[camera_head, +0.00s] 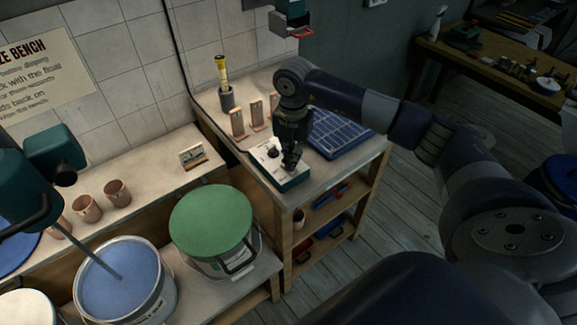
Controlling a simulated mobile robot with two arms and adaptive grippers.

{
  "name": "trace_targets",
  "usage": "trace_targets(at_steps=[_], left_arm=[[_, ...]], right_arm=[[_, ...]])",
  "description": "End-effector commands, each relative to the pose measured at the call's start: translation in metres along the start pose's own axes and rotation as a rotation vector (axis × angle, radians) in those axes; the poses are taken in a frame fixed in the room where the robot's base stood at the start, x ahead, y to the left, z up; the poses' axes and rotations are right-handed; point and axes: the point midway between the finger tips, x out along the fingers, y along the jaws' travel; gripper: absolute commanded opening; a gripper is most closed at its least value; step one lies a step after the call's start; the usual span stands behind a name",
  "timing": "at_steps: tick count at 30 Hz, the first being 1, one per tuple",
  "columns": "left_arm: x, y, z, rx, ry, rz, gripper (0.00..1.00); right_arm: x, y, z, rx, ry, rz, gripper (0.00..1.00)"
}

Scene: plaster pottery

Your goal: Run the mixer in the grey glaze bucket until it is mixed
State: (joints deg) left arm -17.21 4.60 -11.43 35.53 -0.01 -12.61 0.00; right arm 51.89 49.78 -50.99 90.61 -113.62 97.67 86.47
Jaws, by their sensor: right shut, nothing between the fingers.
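The grey bucket (158,294) stands at the lower left, full of blue glaze (125,285). The dark teal mixer (25,195) hangs above it at the left edge, and its thin shaft (93,250) runs down at a slant into the glaze. A small control box (262,150) with a white top and a dark knob (273,153) sits on the corner bench. My right gripper (290,163) points down, shut and empty, at the right part of the box top. It hides that part, and I cannot tell whether it touches. My left gripper is out of view.
A green-lidded bucket (210,220) stands right of the glaze bucket. Terracotta cups (117,192) and a small card (193,156) are on the left bench. Wooden pieces (237,123), a dark holder with a yellow tool (222,72) and a blue tray (340,135) surround the box.

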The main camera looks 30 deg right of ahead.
Motion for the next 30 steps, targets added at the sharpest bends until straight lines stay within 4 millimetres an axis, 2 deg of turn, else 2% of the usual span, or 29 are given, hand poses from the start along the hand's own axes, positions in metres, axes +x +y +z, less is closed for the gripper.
trace_targets(at_steps=[30], left_arm=[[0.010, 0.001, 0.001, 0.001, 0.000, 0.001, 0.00]], right_arm=[[0.014, 0.000, 0.000, 0.000, 0.000, 0.000, 0.00]])
